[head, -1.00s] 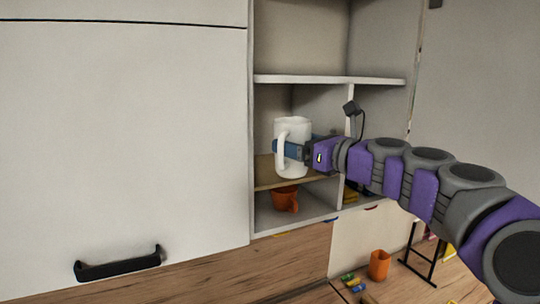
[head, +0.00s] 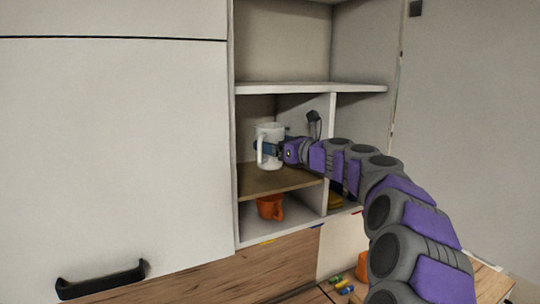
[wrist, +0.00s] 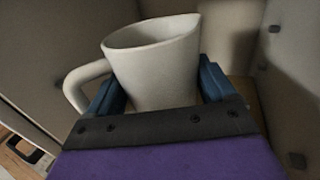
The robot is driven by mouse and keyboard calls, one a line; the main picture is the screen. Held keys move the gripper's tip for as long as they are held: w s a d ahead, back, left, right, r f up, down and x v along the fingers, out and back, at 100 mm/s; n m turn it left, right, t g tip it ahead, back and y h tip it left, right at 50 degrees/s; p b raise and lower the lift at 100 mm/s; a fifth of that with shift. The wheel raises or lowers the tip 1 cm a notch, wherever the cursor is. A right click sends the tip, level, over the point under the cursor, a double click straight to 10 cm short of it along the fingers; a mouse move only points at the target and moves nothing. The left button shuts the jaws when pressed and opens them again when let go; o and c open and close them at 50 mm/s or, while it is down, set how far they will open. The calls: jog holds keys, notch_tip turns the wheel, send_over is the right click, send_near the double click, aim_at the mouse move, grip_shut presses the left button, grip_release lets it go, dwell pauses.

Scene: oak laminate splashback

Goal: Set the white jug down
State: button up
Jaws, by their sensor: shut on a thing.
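The white jug (head: 270,148) is upright in the middle compartment of the open shelf unit, just over the wooden shelf board (head: 275,182). I cannot tell whether its base touches the board. Its handle points to the left and front. My gripper (head: 268,149) is shut on the jug's body from the right side. In the wrist view, the blue fingers of my gripper (wrist: 160,88) lie on both sides of the white jug (wrist: 155,65), and its open rim faces up. The jug's lower part is hidden there by the gripper.
An orange cup (head: 270,207) sits in the compartment below. A white shelf (head: 310,88) runs above the jug, and an upright divider (head: 329,150) stands to the right. A large white cabinet door (head: 110,150) with a black handle (head: 102,280) is at left.

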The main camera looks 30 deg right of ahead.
jog(key=d+f, duration=0.2)
jog(key=shift+s+d+f, duration=0.2)
jog(key=shift+d+f, duration=0.1)
jog(key=shift+f, duration=0.05)
jog(key=shift+w+a+f, duration=0.1)
jog(key=shift+a+f, duration=0.1)
jog(key=shift+a, duration=0.8)
jog(key=shift+a+f, duration=0.15)
jog(key=shift+a, duration=0.8)
jog(key=o, duration=0.9)
jog(key=shift+o, duration=0.7)
jog(key=shift+d, duration=0.15)
jog(key=shift+o, duration=0.6)
jog(key=d, duration=0.3)
jog(key=shift+d+f, duration=0.1)
jog(key=shift+f, duration=0.05)
jog(key=s+a+b+v, duration=0.1)
jog(key=a+b+v, duration=0.1)
jog(key=v, duration=0.9)
